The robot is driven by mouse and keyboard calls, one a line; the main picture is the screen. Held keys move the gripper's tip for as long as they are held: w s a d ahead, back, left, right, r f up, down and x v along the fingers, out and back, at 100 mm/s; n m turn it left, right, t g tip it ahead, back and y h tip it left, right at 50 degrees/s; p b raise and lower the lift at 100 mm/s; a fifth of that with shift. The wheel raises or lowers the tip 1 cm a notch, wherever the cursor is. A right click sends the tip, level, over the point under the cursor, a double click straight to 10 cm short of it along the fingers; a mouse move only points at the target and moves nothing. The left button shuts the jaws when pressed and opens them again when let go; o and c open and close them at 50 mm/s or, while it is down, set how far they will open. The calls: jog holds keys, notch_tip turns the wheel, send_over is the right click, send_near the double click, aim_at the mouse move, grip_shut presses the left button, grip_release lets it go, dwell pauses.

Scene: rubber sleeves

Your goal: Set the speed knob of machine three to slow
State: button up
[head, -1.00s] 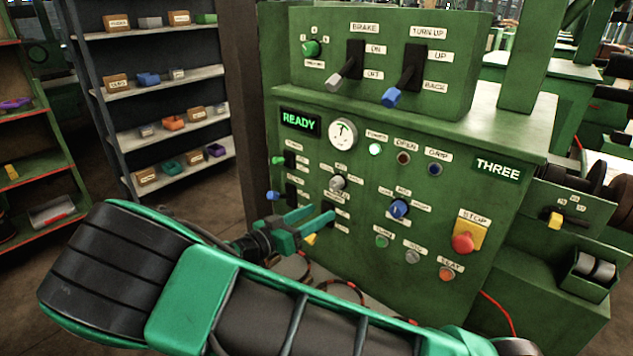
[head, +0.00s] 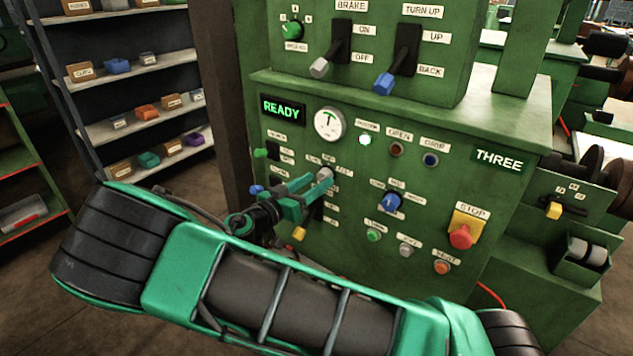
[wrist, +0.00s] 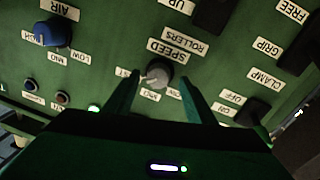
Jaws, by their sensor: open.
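The speed knob is a small grey round knob (head: 325,174) on the front of the green panel marked THREE (head: 500,158). In the wrist view the grey knob (wrist: 158,74) sits beside an upside-down label (wrist: 172,47) reading SPEED ROLLERS. Small position labels stand around it, partly hidden by my fingers. Its pointer is too small to read. My gripper (head: 313,184) is open, its green fingers reaching up to the knob. In the wrist view my gripper (wrist: 160,78) has one finger on each side of the knob, with green panel showing between.
A blue air knob (head: 391,201) is to the right, with several push buttons below. A red stop button (head: 461,236) is farther right. Levers, one with a yellow tip (head: 299,233), sit close to my gripper. Two large levers (head: 385,82) stick out above.

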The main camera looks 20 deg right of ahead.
jog(key=shift+x, duration=0.85)
jog(key=c, duration=1)
jog(key=shift+c, duration=0.2)
